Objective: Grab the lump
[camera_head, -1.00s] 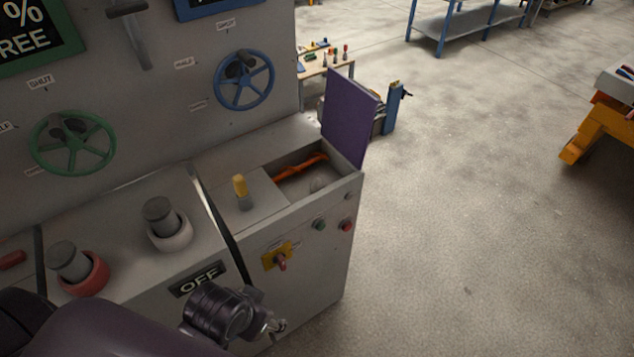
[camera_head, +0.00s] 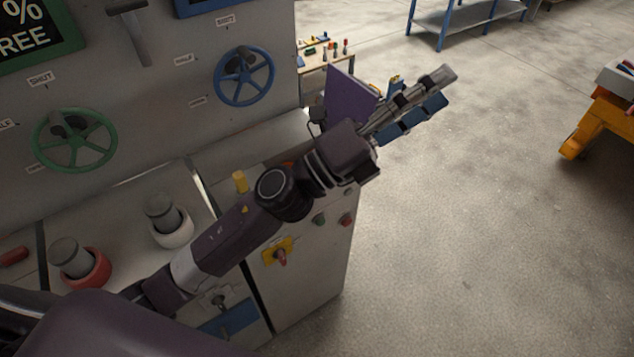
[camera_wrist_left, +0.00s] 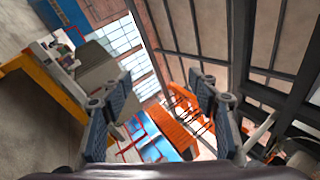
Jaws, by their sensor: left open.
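My left gripper (camera_head: 442,89) is raised at the right of the console, beyond the purple lid, with its fingers pointing up and right. It is open and empty; the left wrist view shows its two fingers (camera_wrist_left: 158,95) apart with only the distant hall between them. The purple lid (camera_head: 347,98) stands upright at the console's right end. My left arm crosses in front of the open compartment there and hides nearly all of it. The lump is not visible in either view now. My right gripper is not in view.
A yellow-topped knob (camera_head: 240,181) stands on the console close behind my arm. A white-collared post (camera_head: 165,222) and a red-collared post (camera_head: 78,268) stand further left. A blue handwheel (camera_head: 244,77) and a green handwheel (camera_head: 75,139) are on the panel. Open floor lies right.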

